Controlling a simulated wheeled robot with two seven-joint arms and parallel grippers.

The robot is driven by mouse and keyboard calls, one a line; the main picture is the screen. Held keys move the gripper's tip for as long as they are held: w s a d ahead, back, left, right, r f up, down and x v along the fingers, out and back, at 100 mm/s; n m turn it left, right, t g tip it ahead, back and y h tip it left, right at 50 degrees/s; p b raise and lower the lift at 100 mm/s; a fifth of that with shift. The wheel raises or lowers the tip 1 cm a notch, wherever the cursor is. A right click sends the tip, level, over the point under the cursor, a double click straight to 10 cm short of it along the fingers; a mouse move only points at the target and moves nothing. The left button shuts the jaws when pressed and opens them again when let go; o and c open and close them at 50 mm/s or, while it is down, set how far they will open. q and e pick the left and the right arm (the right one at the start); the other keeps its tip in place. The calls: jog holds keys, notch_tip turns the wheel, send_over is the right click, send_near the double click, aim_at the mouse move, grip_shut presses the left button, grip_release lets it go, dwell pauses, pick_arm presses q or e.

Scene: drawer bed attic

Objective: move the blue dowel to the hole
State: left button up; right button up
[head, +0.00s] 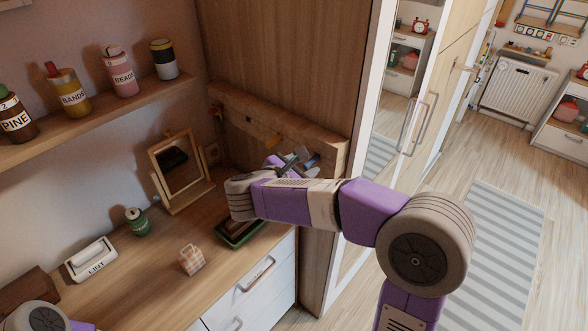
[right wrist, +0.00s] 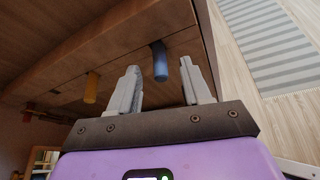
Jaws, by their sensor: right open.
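The blue dowel (right wrist: 159,62) sticks out of a wooden rail (right wrist: 60,72) in the right wrist view. My right gripper (head: 299,160) is open, with one finger on each side of the dowel in that view; I see no clear contact. In the head view the blue dowel (head: 312,161) is partly hidden by the gripper. A small dark spot on the rail (right wrist: 53,92), between the yellow and red dowels, may be the hole; it is too small to be sure. My left gripper is not in view; only part of my left arm shows at bottom left.
A yellow dowel (right wrist: 91,86) and a red dowel (right wrist: 28,115) also stick out of the rail. Below are a desk (head: 140,275), a mirror (head: 180,172), a green tray (head: 236,240) and a green jar (head: 137,222). A wardrobe mirror door (head: 397,90) stands to the right.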

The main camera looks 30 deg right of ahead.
jog(key=shift+x, duration=1)
jog(key=shift+c, duration=0.3)
jog(key=shift+a, duration=0.1)
grip_shut()
